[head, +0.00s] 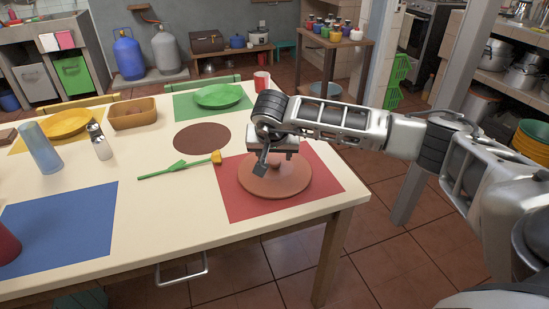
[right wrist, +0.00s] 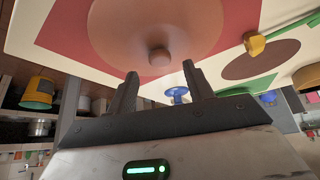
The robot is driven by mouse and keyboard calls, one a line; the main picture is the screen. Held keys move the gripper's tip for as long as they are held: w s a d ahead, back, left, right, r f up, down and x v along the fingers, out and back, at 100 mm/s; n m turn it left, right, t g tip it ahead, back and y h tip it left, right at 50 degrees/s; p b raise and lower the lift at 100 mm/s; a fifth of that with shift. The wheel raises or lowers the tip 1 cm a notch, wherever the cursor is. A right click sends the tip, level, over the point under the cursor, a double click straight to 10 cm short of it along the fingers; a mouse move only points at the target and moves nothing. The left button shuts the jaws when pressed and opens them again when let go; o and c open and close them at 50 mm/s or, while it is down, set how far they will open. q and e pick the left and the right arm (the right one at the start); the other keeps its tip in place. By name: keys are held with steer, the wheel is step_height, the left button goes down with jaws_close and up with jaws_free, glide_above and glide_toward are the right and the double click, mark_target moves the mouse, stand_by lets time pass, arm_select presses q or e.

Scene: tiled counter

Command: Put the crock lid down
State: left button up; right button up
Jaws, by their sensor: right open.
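The crock lid (head: 283,186) is a round, terracotta-brown disc lying flat on the red placemat (head: 236,205) at the table's right corner. In the right wrist view the lid (right wrist: 120,30) shows its small round knob (right wrist: 158,56). My right gripper (head: 270,164) is over the lid in the head view and partly hides it. In the right wrist view the gripper (right wrist: 160,80) has its fingers apart, with the knob just beyond the gap between the fingertips and nothing held. My left gripper is in neither view.
A brown round mat (head: 202,138), a red mug (head: 262,82) and a green plate (head: 218,95) are behind. A blue placemat (head: 60,228) lies at front left. Bare tabletop shows between them.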

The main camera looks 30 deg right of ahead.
steer(key=v, duration=0.8)
steer(key=s+a+f+m+g+y, duration=0.1)
steer(key=s+a+f+y, duration=0.25)
steer(key=a, duration=0.45)
steer(key=s+a+f+m+g+y, duration=0.1)
steer(key=s+a+f+g+y, duration=0.2)
steer(key=a, duration=0.4)
steer(key=s+a+f+m+y, duration=0.1)
steer(key=s+a+y, duration=0.35)
steer(key=a, duration=0.35)
steer(key=s+a+r+m+t+y, duration=0.4)
steer(key=a+r+m+y, duration=0.7)
steer(key=m, duration=0.7)
steer(key=w+d+f+m+t+h, duration=0.2)
steer(key=d+f+m+t+h, duration=0.35)
steer(key=m, duration=0.95)
steer(key=w+d+f+m+t+h, duration=0.1)
steer(key=d+f+m+t+h, duration=0.5)
steer(key=m, duration=0.9)
steer(key=s+d+f+m+g+h, duration=0.3)
steer(key=s+d+f+m+g, duration=0.2)
steer(key=s+f+m, duration=0.3)
step_height(320, 180, down, 3)
steer(key=m, duration=0.4)
steer(key=shift+s+d+f, duration=0.2)
steer(key=shift+s+d, duration=0.05)
steer(key=shift+s, duration=0.1)
